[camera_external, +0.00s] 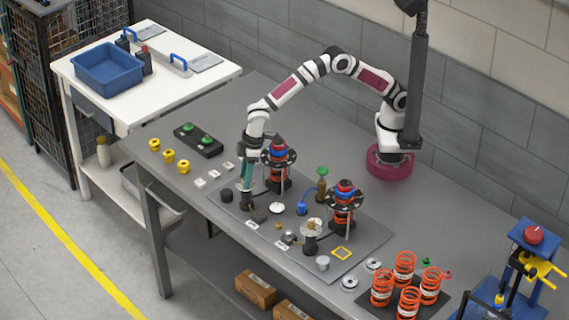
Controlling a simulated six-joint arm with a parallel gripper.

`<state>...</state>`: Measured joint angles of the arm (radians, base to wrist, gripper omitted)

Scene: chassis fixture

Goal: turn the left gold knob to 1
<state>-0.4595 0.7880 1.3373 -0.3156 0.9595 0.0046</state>
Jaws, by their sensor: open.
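One gold spot (278,226) is low near the plate's front edge, and another gold knob (310,225) tops a dark cylinder. I cannot tell for sure which is the left gold knob, and no dial marks are readable. Whether the fingers touch anything is too small to tell.
Two coil-spring assemblies with black top plates, left (278,157) and right (345,196), stand close to the gripper. A brass valve with a green top (322,184) stands between them. Yellow parts (168,156) lie left. Orange springs (405,267) stand at the right.

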